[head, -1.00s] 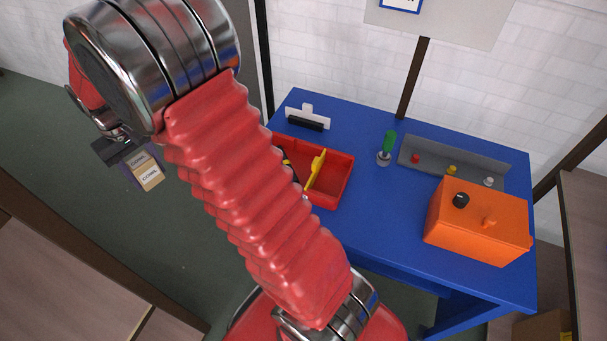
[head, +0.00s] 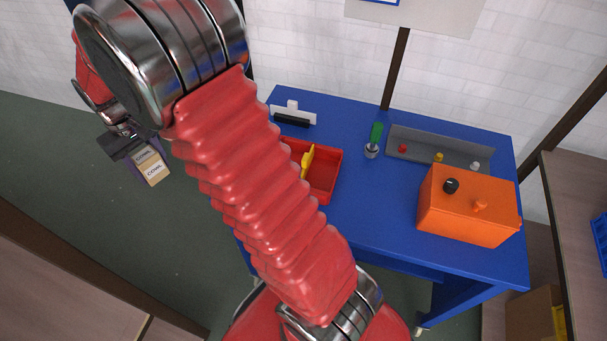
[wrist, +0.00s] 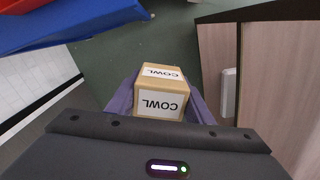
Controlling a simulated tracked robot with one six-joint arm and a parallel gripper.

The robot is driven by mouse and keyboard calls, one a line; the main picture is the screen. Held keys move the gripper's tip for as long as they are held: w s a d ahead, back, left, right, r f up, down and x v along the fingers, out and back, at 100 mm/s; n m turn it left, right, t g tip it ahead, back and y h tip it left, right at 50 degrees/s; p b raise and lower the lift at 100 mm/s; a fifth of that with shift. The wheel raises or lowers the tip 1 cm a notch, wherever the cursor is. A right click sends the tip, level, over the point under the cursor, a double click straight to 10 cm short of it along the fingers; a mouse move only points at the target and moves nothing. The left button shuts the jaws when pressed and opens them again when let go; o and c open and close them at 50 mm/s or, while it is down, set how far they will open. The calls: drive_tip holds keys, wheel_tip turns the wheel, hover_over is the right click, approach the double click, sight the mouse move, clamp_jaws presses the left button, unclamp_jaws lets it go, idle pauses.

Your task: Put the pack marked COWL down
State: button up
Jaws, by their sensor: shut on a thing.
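The pack marked COWL (head: 153,169) is a small tan box with white labels, at the left of the head view. My gripper (head: 137,158) is shut on it and holds it in the air over the green floor. In the wrist view the pack (wrist: 160,103) sits between the purple fingers of my gripper (wrist: 160,108), its COWL labels upside down on the near face and upright on the top one. The pack touches no surface that I can see.
Wooden surfaces (head: 60,285) lie at lower left. The floor below the pack looks clear.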

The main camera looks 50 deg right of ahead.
drive_tip(key=shift+d, duration=0.45)
drive_tip(key=shift+s+d+m, duration=0.15)
drive_tip(key=shift+d+m, duration=0.15)
drive_tip(key=shift+d, duration=0.05)
drive_tip(key=s+d+r+m, duration=0.1)
drive_tip(key=s+d+m, duration=0.55)
drive_tip(key=d, duration=0.35)
drive_tip(key=s+d+r+m, duration=0.1)
drive_tip(key=s+d+m, duration=0.4)
drive_tip(key=d+m, duration=0.35)
drive_tip(key=s+d+m, duration=0.5)
drive_tip(key=s+m, duration=0.3)
drive_tip(key=s, duration=0.1)
drive_tip(key=s+d+r+m, duration=0.1)
drive_tip(key=s+d+m, duration=0.5)
drive_tip(key=s+m, duration=0.2)
drive_tip(key=shift+s+r, duration=0.15)
drive_tip(key=shift+s, duration=0.7)
